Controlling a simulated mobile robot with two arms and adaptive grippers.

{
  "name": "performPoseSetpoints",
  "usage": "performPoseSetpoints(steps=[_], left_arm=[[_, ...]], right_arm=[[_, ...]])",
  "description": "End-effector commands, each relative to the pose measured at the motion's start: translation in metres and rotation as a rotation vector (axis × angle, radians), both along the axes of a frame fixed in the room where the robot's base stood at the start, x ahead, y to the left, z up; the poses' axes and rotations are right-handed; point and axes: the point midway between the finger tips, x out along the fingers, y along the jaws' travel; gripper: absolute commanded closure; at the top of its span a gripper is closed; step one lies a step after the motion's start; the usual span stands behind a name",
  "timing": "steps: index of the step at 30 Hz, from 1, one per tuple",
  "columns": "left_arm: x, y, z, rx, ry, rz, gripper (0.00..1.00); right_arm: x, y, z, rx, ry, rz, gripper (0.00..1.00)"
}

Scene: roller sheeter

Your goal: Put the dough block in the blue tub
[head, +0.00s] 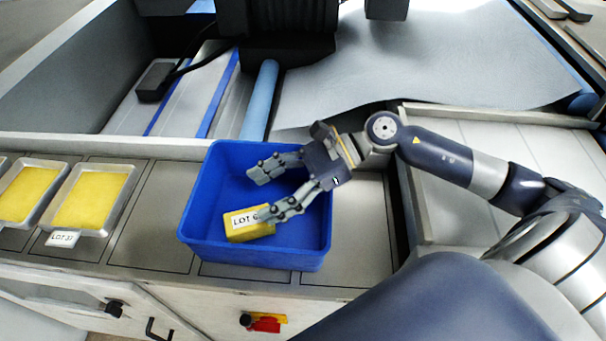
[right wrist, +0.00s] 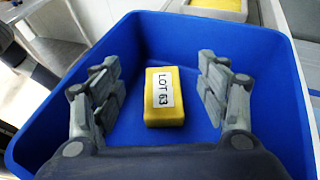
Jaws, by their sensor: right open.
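The yellow dough block (head: 249,232) with a white "LOT 63" label lies inside the blue tub (head: 222,256), on its floor near the front. In the right wrist view the block (right wrist: 164,108) lies between and beyond my open fingers, with clear gaps on both sides. The tub's walls (right wrist: 284,85) surround it in that view. My right gripper (head: 258,194) is open and empty, with its fingers over the tub. In the head view one finger partly covers the block's label. My left gripper does not show.
Yellow-filled trays (head: 92,200), one tagged "LOT 37", stand left of the tub on the metal counter (head: 143,240). A grey sheet (head: 430,60) and a blue roller (head: 262,95) lie behind. A red and yellow switch (head: 265,323) is on the counter front below the tub.

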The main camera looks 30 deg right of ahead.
Motion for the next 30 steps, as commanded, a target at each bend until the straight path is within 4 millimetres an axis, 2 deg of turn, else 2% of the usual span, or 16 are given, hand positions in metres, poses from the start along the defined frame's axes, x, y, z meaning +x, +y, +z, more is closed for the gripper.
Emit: performPoseSetpoints(steps=[1,6,12,19,30], left_arm=[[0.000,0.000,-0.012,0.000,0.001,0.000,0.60],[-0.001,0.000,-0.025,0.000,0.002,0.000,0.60],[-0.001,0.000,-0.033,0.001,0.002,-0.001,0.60],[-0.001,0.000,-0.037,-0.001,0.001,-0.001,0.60],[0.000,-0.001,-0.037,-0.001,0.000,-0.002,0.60]], right_arm=[[-0.002,-0.011,-0.004,-0.006,0.000,-0.003,0.32],[-0.008,-0.037,0.010,-0.004,0.001,-0.001,0.32],[-0.013,-0.059,0.022,-0.002,0.002,-0.002,0.32],[-0.016,-0.072,0.029,-0.001,0.001,-0.001,0.32],[-0.016,-0.075,0.032,0.001,-0.001,0.000,0.32]])
